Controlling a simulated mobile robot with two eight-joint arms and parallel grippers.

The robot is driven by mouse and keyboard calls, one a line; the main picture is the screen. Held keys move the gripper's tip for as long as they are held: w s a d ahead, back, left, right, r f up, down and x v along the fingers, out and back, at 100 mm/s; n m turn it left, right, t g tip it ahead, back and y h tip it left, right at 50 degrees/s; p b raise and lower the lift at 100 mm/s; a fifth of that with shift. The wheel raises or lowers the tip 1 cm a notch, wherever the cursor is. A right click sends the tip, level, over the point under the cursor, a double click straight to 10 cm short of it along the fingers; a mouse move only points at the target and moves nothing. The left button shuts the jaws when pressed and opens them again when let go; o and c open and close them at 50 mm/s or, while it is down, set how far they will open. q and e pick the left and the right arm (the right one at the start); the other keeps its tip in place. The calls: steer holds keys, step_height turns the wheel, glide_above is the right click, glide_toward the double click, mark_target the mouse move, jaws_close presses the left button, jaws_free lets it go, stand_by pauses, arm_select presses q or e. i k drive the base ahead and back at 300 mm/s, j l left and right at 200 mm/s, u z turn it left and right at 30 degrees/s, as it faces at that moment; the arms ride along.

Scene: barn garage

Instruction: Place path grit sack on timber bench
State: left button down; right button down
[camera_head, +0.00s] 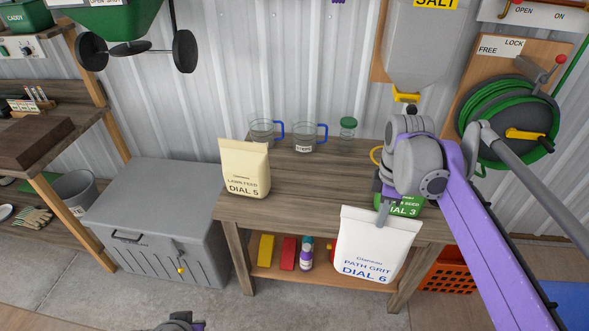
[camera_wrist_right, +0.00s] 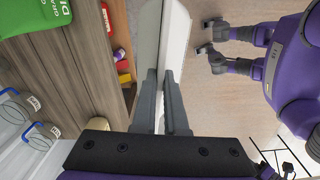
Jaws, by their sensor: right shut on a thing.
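The white path grit sack (camera_head: 365,258), marked DIAL 6, hangs upright from my right gripper (camera_head: 383,214). It overlaps the bench's front right edge and part of the lower shelf. In the right wrist view the fingers (camera_wrist_right: 165,102) are shut on the pale sack (camera_wrist_right: 174,40), with the bench top to the left. The timber bench (camera_head: 305,190) stands against the wall; I cannot tell whether the sack touches its edge. A dark piece of my left arm, perhaps the left gripper (camera_head: 182,322), shows at the bottom edge; its jaws are unclear.
A cream lawn feed sack (camera_head: 246,172) stands at the bench's left end. A green DIAL 3 sack (camera_head: 408,207) stands behind the held sack, partly hidden by my arm. Jugs (camera_head: 306,141) and a jar (camera_head: 347,128) stand at the back. The bench's middle is clear.

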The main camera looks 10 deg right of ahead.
mark_target(335, 188)
steer(key=i, duration=1.35)
